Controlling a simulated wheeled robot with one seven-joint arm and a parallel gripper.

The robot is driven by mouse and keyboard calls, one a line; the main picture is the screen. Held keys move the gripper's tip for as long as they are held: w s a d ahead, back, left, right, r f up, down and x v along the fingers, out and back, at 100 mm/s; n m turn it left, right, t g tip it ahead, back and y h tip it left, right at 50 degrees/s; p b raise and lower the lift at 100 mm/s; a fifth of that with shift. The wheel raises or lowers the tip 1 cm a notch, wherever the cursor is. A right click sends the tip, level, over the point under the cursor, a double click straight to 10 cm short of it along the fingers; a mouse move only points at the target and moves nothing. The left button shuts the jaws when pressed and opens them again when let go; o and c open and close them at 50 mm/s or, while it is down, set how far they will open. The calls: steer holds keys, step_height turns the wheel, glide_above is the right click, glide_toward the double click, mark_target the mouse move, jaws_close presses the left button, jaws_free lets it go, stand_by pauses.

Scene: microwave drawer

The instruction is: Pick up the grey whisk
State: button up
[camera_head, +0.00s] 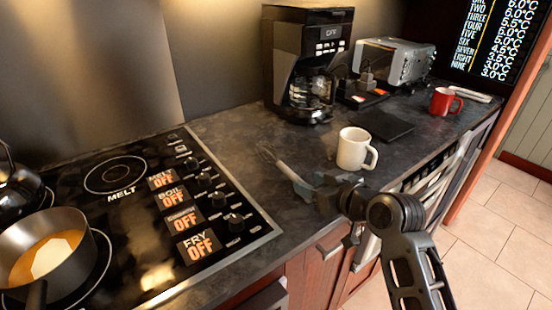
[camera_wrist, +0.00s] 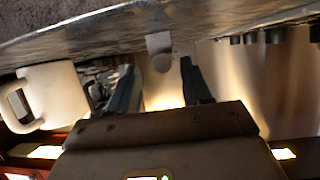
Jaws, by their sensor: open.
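The grey whisk (camera_head: 285,169) lies on the dark counter, between the stove and the white mug. Its wire end points to the back left and its handle points toward my gripper (camera_head: 304,186). My gripper is open, low at the counter's front part, by the handle end. In the wrist view, the whisk's rounded handle end (camera_wrist: 160,50) shows in the gap between the two dark fingers of my gripper (camera_wrist: 157,72), around or just beyond the tips. The whisk's wires are hidden there. I cannot tell whether either finger touches the handle.
The white mug (camera_head: 354,149) stands close to the right of my gripper; it also shows in the wrist view (camera_wrist: 56,95). A coffee maker (camera_head: 306,65), toaster (camera_head: 396,62) and red mug (camera_head: 442,101) stand farther back. The stove (camera_head: 130,210) with a pan (camera_head: 45,255) is left.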

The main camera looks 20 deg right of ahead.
mark_target(300, 180)
steer(key=x, duration=0.4)
steer(key=shift+a+p, duration=0.3)
steer(key=shift+p, duration=0.05)
jaws_close()
